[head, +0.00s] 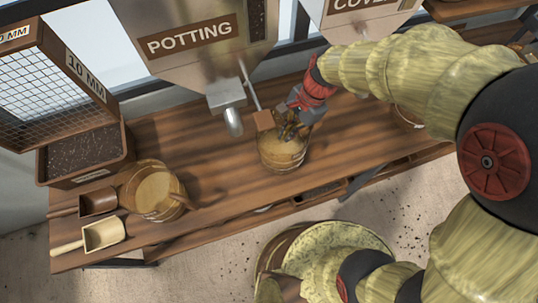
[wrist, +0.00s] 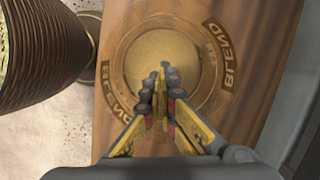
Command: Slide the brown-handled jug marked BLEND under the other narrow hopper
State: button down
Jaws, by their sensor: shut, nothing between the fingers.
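A round wooden-looking jug (head: 283,158) stands on the bench, in front and to the right of the POTTING hopper's spout. In the wrist view the jug (wrist: 205,90) reads BLEND on two sides, and its inside is tan; I cannot make out its handle. My gripper (head: 292,128) is shut and empty over the jug's mouth; its fingertips also show in the wrist view (wrist: 163,75). I cannot tell whether they touch the jug. The POTTING hopper (head: 175,65) hangs at the back. The COVER hopper (head: 365,15) is to its right, partly hidden by my arm.
A second jug (head: 147,210) with a brown handle stands on the bench at left, beside two scoops (head: 103,233). The POTTING lever's brown block (head: 264,120) is close to my gripper. A large tub (head: 268,255) stands on the floor. Bench between the jugs is clear.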

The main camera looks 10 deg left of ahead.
aim_at(261, 156)
jog(key=shift+m+g, duration=0.3)
jog(key=shift+m, duration=0.4)
jog(key=b+x, duration=0.1)
jog(key=x, duration=0.3)
jog(key=a+b+x, duration=0.1)
jog(key=b+x, duration=0.1)
jog(key=x, duration=0.2)
jog(key=a+b+x, duration=0.1)
jog(key=x, duration=0.4)
jog(key=shift+w+a+r+b, duration=0.15)
jog(key=shift+b, duration=0.15)
jog(key=shift+s+a+r+p, duration=0.15)
jog(key=shift+s+a+p, duration=0.65)
jog(key=shift+a, duration=0.25)
jog(key=shift+s+a, duration=0.25)
jog(key=shift+a, duration=0.05)
